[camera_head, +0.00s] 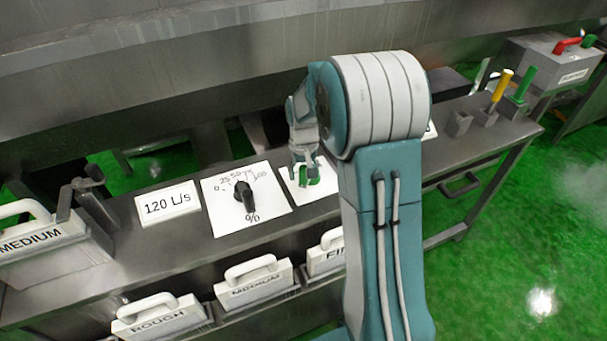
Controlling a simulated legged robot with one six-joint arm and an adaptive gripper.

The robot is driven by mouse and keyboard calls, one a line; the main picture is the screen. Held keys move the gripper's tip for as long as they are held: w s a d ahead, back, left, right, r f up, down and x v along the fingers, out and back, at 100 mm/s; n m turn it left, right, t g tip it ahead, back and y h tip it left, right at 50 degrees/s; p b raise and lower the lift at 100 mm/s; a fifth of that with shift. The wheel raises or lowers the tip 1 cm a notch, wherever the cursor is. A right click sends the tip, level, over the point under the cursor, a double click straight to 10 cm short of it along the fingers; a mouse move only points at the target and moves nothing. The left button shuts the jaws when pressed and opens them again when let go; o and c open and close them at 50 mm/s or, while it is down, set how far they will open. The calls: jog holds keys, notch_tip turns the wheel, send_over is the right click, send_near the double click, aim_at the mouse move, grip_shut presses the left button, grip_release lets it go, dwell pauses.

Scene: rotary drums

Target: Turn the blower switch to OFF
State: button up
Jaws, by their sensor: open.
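A white panel (290,187) with a green part, perhaps the blower switch (303,181), lies on the grey bench to the right of the dial. My arm and gripper hide much of it, and no ON or OFF marking can be read. My gripper (307,172) is at the green part, pointing down, with its fingers open. I cannot tell whether the fingers touch it.
A black dial (244,196) sits on a percent-scale panel, beside a "120 L/s" label (167,203). White-handled drawers marked ROUGH (160,318) and MEDIUM (255,286) line the bench front. Yellow (501,86) and green handles (523,84) stand at the right.

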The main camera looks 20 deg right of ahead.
jog(key=shift+f, duration=0.6)
jog(key=shift+c, duration=0.2)
grip_shut()
